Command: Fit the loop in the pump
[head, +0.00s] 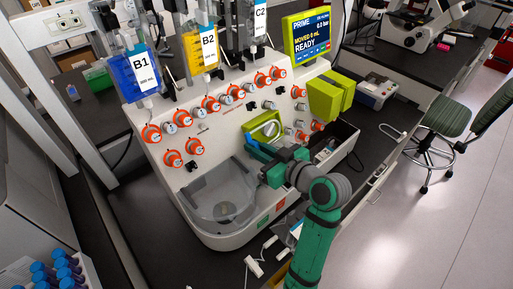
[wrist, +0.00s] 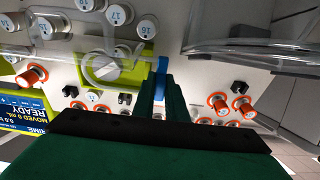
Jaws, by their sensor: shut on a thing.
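The pump (head: 264,130) is a lime-green housing with a grey rotor on the sloped front panel of the white machine. In the wrist view the pump (wrist: 125,70) is left of my fingertips. My gripper (head: 264,154) is at the pump's lower edge. In the wrist view my gripper (wrist: 163,85) is shut on a narrow blue piece, which I take to be the loop (wrist: 162,64). In the head view the blue loop (head: 251,142) shows beside the lime housing. The fingers hide part of it, and I cannot tell whether it is seated.
Orange-ringed knobs (head: 211,104) surround the pump. A clear round basin (head: 222,192) lies at lower left, and a lime-green block (head: 325,100) sticks out at right. Clear tubing (wrist: 225,48) crosses the wrist view. A screen (head: 308,38) reads PRIME, MOVED 0 mL, READY.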

